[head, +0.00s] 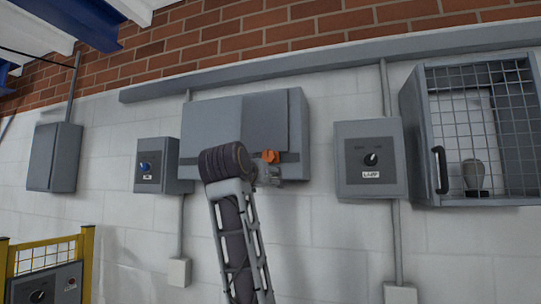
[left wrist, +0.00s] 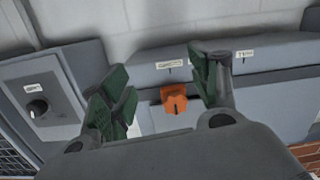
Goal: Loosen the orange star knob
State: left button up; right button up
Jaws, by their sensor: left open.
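The orange star knob (head: 270,157) is on the lower front of a wide grey wall box (head: 212,125) in the head view. It also shows in the left wrist view (left wrist: 173,98), framed between the two fingers. My left gripper (head: 269,175) is just below and in front of the knob in the head view, partly hidden by my arm. In the left wrist view my left gripper (left wrist: 162,88) is open, with dark green pads on both sides of the knob. No contact with the knob is visible. My right gripper is in neither view.
A grey box with a black dial (head: 371,158) is right of the wide box, and a mesh-door cabinet (head: 480,130) is farther right. A box with a blue knob (head: 158,166) is at the left. A yellow-framed barrier (head: 88,255) stands lower left.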

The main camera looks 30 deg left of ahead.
pick_arm(q)
jog(key=t, duration=0.1)
send_near(268, 155)
jog(key=a+v, duration=0.1)
jog(key=v, duration=0.3)
jog(key=shift+s+d+f+n, duration=0.15)
jog(key=shift+d+n, duration=0.25)
jog(key=shift+d, duration=0.05)
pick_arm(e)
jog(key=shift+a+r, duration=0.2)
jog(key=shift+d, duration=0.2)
pick_arm(q)
jog(key=p+x, duration=0.4)
jog(key=x, duration=0.7)
jog(key=shift+w+a+r, duration=0.1)
jog(key=shift+w+r, duration=0.1)
jog(key=shift+w, duration=0.15)
jog(key=shift+p+x, duration=0.45)
jog(key=shift+x, duration=0.5)
jog(key=shift+w, duration=0.2)
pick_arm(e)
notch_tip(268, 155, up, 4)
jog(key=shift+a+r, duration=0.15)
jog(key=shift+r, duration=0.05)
